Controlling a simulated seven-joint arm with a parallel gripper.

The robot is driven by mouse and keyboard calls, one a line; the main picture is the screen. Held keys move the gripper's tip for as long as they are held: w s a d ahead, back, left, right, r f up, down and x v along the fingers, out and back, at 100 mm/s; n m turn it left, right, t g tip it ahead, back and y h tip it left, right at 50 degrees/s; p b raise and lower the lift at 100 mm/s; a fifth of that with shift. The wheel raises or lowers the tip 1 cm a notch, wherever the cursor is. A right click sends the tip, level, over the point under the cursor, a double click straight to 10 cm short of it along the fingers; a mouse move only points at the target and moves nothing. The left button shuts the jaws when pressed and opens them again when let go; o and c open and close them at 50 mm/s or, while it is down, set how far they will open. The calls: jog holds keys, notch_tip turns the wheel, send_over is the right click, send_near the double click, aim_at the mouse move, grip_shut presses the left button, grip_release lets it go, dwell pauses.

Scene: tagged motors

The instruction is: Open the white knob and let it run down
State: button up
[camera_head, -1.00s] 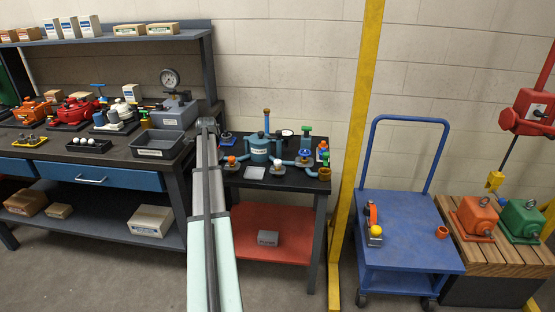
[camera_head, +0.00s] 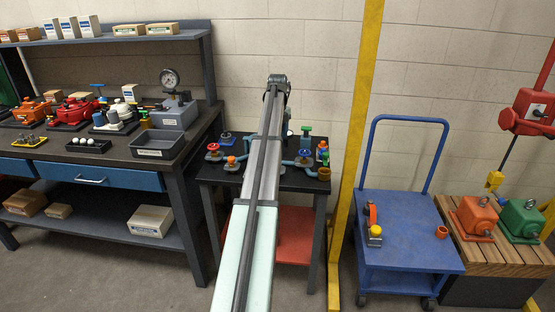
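The small black table (camera_head: 215,178) carries a set of blue pipes with coloured knobs. My arm's far bend stands above the table's back edge. My gripper is not visible, so its opening and its distance to the knobs do not show.
A grey workbench (camera_head: 120,157) with motors, a gauge and a grey bin (camera_head: 160,146) stands left. A yellow post (camera_head: 357,150) rises right of the black table. A blue cart (camera_head: 405,230) stands farther right. A red lower shelf (camera_head: 295,240) is under the table.

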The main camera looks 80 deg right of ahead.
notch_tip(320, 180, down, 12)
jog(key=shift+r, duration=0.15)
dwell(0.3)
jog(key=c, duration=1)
